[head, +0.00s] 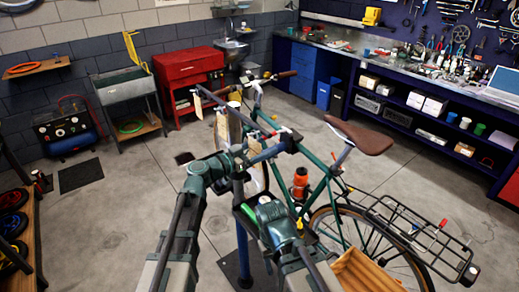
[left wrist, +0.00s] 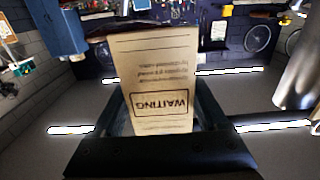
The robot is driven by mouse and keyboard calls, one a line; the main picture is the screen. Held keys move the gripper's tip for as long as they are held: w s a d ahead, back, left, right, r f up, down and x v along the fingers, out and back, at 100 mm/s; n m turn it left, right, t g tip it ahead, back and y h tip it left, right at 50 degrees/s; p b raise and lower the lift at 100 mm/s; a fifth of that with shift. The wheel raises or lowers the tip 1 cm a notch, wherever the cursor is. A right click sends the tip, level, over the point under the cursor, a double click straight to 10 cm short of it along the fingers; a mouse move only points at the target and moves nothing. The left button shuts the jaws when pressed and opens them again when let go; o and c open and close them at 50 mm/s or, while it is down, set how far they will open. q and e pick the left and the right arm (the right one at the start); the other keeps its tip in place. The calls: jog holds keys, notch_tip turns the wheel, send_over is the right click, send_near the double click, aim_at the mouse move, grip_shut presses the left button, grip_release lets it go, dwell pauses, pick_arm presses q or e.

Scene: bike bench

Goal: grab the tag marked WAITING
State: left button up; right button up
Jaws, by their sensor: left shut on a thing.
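The tan tag marked WAITING (left wrist: 160,85) fills the middle of the left wrist view, its print upside down. My left gripper (left wrist: 165,125) is shut on the tag, with its dark fingers at the tag's sides near the printed box. In the head view, a tan tag (head: 222,131) shows by the front of the green bike, close to my left gripper (head: 236,150). Another tan tag (head: 198,104) hangs near the handlebar. I cannot read either there. My right arm shows at the bottom, but its fingers cannot be made out.
The green bike (head: 318,190) stands close in front of me, with a brown saddle (head: 360,138) and a rear rack (head: 418,229). A red cabinet (head: 189,66) and a sink stand behind. A long workbench runs along the right. Floor at left is mostly clear.

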pick_arm(q)
jog(key=shift+r+p, duration=0.55)
jog(key=shift+r, duration=0.1)
jog(key=shift+s+a+r, duration=0.15)
jog(key=shift+s+a, duration=0.1)
jog(key=v, duration=1.7)
jog(key=shift+a, duration=0.15)
